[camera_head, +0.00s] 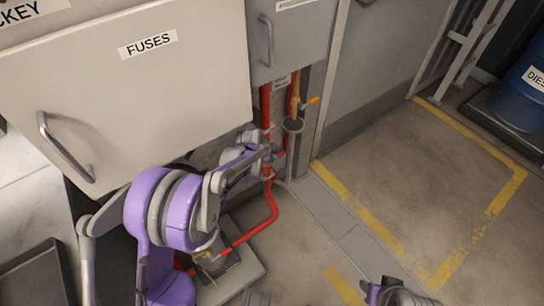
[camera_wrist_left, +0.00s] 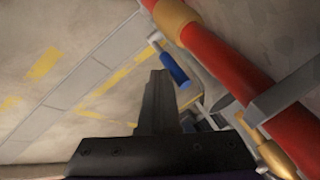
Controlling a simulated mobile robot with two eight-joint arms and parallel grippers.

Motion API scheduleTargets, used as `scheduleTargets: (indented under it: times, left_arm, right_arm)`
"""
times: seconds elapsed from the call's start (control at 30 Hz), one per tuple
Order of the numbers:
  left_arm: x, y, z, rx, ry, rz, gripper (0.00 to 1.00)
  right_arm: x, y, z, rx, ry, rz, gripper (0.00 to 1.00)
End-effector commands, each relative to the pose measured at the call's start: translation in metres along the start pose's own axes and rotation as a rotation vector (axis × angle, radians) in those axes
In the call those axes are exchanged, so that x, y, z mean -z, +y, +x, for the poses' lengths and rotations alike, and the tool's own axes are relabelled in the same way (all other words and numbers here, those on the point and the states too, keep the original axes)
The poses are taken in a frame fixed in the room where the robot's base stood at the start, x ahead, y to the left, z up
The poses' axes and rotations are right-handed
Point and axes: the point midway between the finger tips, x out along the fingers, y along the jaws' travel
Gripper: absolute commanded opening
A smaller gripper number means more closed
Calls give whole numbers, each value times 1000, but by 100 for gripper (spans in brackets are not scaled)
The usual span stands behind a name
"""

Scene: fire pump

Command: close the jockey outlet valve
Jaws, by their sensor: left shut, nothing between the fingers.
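My left gripper (camera_head: 273,153) reaches in from the left to the red pipes below the cabinets. In the left wrist view its dark fingers (camera_wrist_left: 160,95) are closed together and hold nothing. A blue lever handle (camera_wrist_left: 175,65) is just beside the fingertips there; I cannot tell if they touch. It sits near a red pipe (camera_wrist_left: 225,65) with brass-coloured fittings. In the head view an orange-tipped lever (camera_head: 312,101) sticks out to the right of the pipes, above my gripper. No label shows which is the jockey outlet valve. My right gripper's fingers are not seen.
A cabinet labelled FUSES (camera_head: 130,85) with a bar handle overhangs my left arm. A grey cabinet (camera_head: 292,40) stands right of it. A red pipe (camera_head: 262,222) bends low across the floor. Yellow-lined floor (camera_head: 420,180) is clear on the right; a blue drum (camera_head: 527,90) stands beyond.

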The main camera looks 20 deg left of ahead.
Motion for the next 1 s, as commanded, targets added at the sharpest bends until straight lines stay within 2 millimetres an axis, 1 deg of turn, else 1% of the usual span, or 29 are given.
scheduleTargets:
  times: [0.17,0.37,0.57,0.7,0.87,1.0]
  left_arm:
    - [8,-4,2,-36,-60,16,0]
    - [21,-10,10,-113,-190,44,0]
    - [33,-15,23,-209,-353,78,0]
    - [40,-18,32,-271,-461,100,0]
    - [42,-18,38,-284,-487,102,0]
    - [44,-17,48,-283,-485,102,0]
  right_arm:
    - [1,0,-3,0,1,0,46]
    - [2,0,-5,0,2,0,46]
    - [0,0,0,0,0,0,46]
    - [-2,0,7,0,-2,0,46]
    - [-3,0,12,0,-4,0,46]
    - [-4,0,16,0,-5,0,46]
